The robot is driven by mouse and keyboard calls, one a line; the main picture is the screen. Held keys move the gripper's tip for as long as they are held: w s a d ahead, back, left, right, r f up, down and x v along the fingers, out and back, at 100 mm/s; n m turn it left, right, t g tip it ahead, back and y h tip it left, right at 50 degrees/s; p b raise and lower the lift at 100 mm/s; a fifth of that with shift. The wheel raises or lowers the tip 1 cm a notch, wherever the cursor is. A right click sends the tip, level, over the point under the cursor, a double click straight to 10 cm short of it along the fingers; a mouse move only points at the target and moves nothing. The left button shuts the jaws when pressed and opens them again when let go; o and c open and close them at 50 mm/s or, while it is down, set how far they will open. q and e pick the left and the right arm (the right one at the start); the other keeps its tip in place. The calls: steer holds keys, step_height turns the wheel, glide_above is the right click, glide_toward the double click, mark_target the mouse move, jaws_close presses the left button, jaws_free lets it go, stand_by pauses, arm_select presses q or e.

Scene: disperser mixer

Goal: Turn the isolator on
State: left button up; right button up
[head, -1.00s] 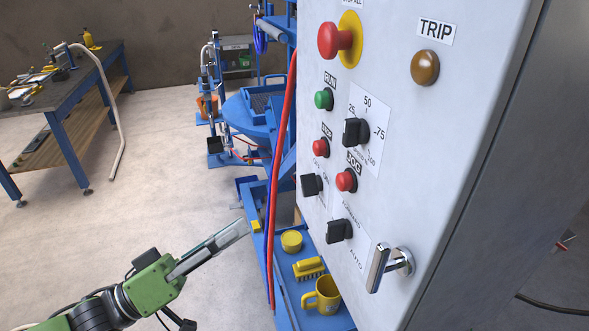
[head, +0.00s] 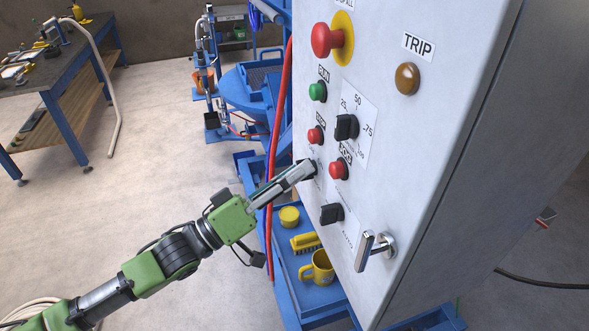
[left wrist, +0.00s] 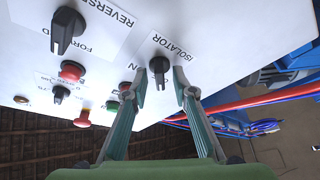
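The isolator knob (left wrist: 159,66) is a small black rotary switch on the white panel under the "ISOLATOR" label in the left wrist view. My left gripper (left wrist: 160,80) is open, with one fingertip on each side of the knob and small gaps showing. I cannot tell whether the fingertips reach far enough along it. In the head view my left gripper (head: 304,169) is up against the cabinet's panel and mostly hides the knob. My right gripper is not in view.
The larger forward/reverse knob (left wrist: 68,28) is left of the isolator. The cabinet (head: 430,120) also carries the red jog button (head: 338,170), speed knob (head: 346,127), emergency stop (head: 328,39) and handle (head: 374,250).

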arm_select(q)
steer(key=shift+c, duration=0.4)
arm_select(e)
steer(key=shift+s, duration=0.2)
arm_select(q)
jaws_close()
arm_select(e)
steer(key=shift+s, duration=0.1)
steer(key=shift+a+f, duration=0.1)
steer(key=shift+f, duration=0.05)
arm_select(q)
steer(key=m+g+h+b, duration=0.1)
steer(key=m+g+b, duration=0.2)
steer(key=m, duration=0.4)
steer(key=m+g+h+b, duration=0.1)
steer(key=m+g+b, duration=0.2)
steer(key=m, duration=0.5)
steer(key=m+g+h+b, duration=0.1)
steer(key=m+g+b, duration=0.3)
steer(key=m, duration=0.3)
steer(key=shift+w+a, duration=0.1)
steer(key=shift+w, duration=0.15)
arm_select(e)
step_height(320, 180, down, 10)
arm_select(q)
steer(key=shift+r+m+b, duration=0.1)
steer(key=shift+m+b, duration=0.2)
steer(key=shift+m, duration=0.3)
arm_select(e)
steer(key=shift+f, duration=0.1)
